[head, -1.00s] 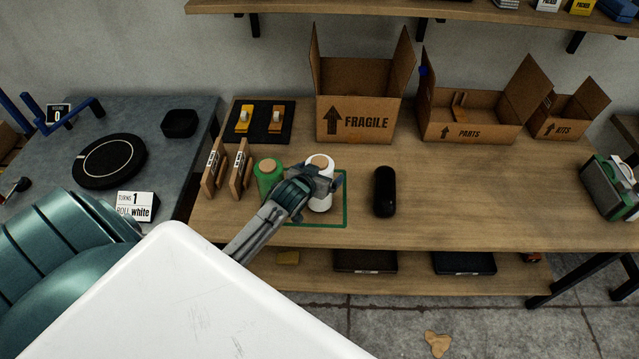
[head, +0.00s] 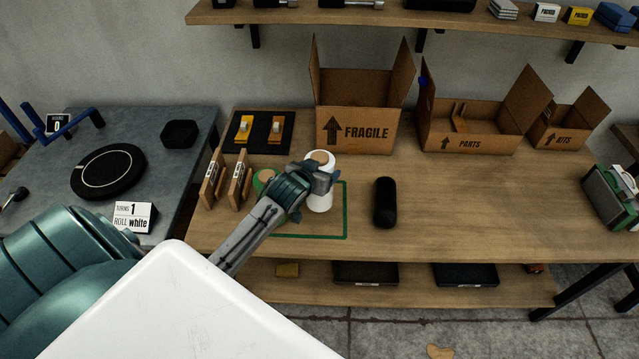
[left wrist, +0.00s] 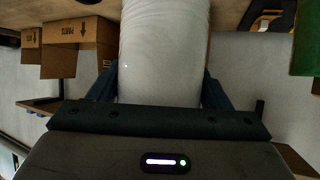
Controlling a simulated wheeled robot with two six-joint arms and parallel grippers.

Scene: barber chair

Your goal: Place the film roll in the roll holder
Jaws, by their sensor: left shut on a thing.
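The white film roll (head: 321,195) is upright in my left gripper (head: 318,174), which is shut around it near its top. In the left wrist view the white roll (left wrist: 163,45) fills the space between the dark fingers. It appears over the green outlined area (head: 345,215) of the bench; how far above is hard to tell. A green roll (head: 262,180) stands just left, partly hidden by my gripper. A blue frame (head: 75,128) with arms stands at the far left; I cannot tell whether it is the roll holder. My right gripper is not in view.
A card (head: 135,217) reads "TURNS 1 ROLL white" beside a black turntable (head: 108,172). Two upright wooden pieces (head: 212,181) stand left of the green roll. Open cardboard boxes (head: 362,130) line the back. The bench's right middle is clear.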

